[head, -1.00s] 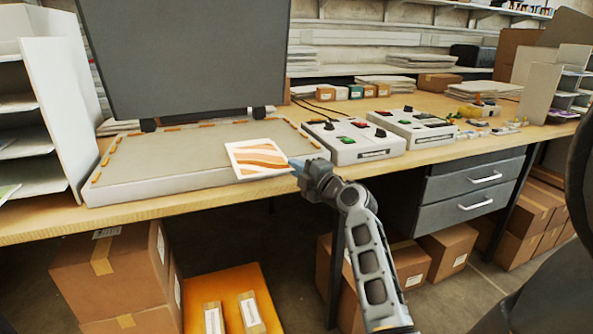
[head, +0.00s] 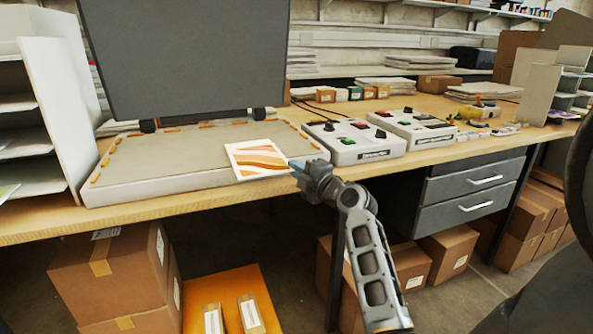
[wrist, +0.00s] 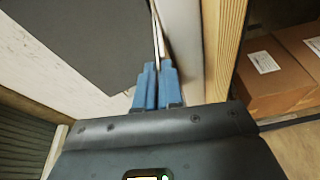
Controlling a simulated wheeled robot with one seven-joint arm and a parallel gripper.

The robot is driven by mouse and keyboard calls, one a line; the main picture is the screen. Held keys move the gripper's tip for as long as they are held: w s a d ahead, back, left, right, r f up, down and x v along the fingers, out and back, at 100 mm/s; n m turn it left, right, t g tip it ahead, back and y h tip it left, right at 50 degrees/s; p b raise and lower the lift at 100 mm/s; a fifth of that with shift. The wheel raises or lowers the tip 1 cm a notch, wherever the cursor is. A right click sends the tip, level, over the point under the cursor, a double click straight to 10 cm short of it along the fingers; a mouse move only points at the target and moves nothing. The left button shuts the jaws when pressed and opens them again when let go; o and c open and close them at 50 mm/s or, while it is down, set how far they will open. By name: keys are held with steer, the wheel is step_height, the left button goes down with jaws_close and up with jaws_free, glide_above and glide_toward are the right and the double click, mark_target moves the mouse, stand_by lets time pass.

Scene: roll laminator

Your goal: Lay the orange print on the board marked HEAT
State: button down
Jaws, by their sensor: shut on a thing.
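The orange print (head: 258,158) is a small white-edged sheet with orange and tan wavy bands. My gripper (head: 297,166) is shut on its right edge and holds it over the front right part of a pale flat board (head: 160,160). The board has short orange marks around its border; I cannot read a HEAT label. In the wrist view the blue fingers (wrist: 156,68) are closed together, and the print (wrist: 157,35) shows nearly edge-on as a thin strip. I cannot tell whether the print touches the board.
A dark grey raised panel (head: 185,55) stands hinged at the board's back. Two control boxes (head: 352,141) with knobs and coloured buttons sit right of the board. White shelving (head: 60,100) stands at the left. The wooden bench edge (head: 130,223) runs along the front, with cartons below.

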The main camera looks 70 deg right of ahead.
steer(key=shift+f+b, duration=0.1)
steer(key=shift+b, duration=0.3)
steer(key=c, duration=1.2)
jaws_free()
steer(key=shift+s, duration=0.1)
steer(key=b+v, duration=0.1)
steer(key=v, duration=0.6)
steer(key=shift+s+a+b, duration=0.25)
steer(key=shift+s+b, duration=0.05)
steer(key=shift+b, duration=0.05)
